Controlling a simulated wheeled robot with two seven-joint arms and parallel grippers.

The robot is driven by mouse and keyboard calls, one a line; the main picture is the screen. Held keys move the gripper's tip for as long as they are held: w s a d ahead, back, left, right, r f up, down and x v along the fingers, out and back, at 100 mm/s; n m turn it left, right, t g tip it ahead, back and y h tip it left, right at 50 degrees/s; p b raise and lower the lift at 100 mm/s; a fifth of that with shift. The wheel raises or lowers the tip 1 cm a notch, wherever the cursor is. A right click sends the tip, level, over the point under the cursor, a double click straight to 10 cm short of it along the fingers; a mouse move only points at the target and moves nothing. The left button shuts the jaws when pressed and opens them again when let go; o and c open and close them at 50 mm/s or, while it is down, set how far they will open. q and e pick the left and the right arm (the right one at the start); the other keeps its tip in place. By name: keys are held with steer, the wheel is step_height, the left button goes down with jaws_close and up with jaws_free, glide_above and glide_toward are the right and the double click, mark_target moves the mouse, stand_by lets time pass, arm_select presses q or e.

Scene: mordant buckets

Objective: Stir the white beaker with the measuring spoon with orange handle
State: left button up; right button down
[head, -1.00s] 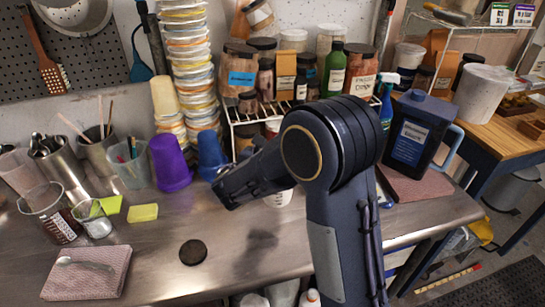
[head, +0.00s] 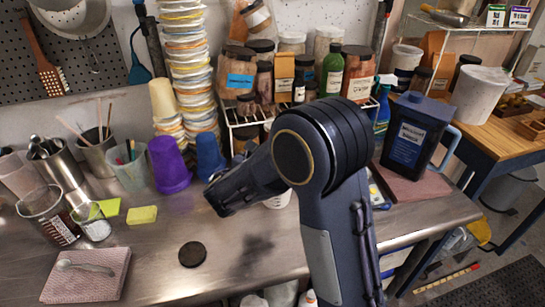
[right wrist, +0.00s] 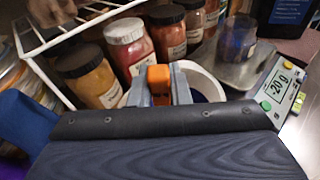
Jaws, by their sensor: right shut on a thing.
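My right gripper (right wrist: 158,96) is shut on the orange handle of the measuring spoon (right wrist: 158,77) in the right wrist view. The spoon's bowl is hidden from view. A white beaker (right wrist: 207,82) is just beyond the gripper, its round rim partly covered by the fingers and its inside dark. I cannot tell whether the spoon is inside it. In the head view a small part of the white beaker (head: 279,201) shows below my right arm, which hides the gripper's fingertips. My left gripper is not in view.
A scale with a lit display (right wrist: 281,88) is right of the beaker. A wire rack (right wrist: 40,50) with jars stands close at left. Purple (head: 168,166) and blue cups (head: 209,156) stand left of my arm. A dark blue jug (head: 408,140) is at right.

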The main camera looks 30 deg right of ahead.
step_height(320, 180, up, 9)
steer(key=s+a+p, duration=0.1)
steer(key=p, duration=0.6)
steer(key=shift+s+a+p, duration=0.15)
steer(key=shift+s+p, duration=0.05)
steer(key=shift+p, duration=0.15)
stand_by(0.5)
step_height(320, 180, up, 11)
steer(key=p, duration=0.3)
stand_by(0.5)
stand_by(0.4)
